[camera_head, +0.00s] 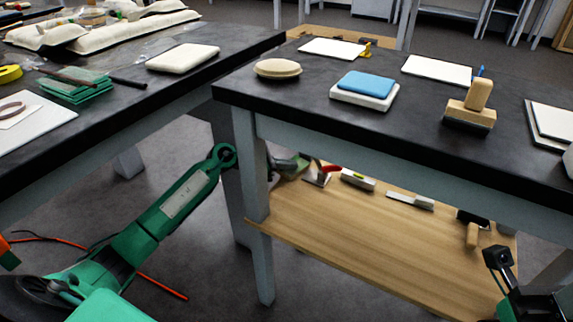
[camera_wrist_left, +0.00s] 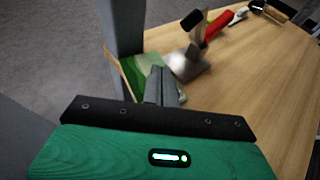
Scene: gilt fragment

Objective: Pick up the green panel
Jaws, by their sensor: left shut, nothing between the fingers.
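A green panel (camera_wrist_left: 136,76) lies by the shelf edge next to the table leg in the left wrist view, partly hidden by my left gripper (camera_wrist_left: 162,88). That gripper is shut and empty, its tips in front of the panel; I cannot tell whether they touch it. In the head view my left arm reaches low, behind the table leg, and the gripper is mostly hidden there. Flat green pieces (camera_head: 78,88) also lie stacked on the left table. Part of my right arm shows at the lower right, and its jaws are not clear.
The wooden lower shelf (camera_head: 330,228) holds a red-handled trowel (camera_wrist_left: 188,62) close to the panel, a level (camera_head: 357,180), a brush (camera_head: 410,200) and a mallet (camera_head: 472,232). The grey table leg (camera_head: 256,200) stands close to my left gripper. The shelf's front is bare.

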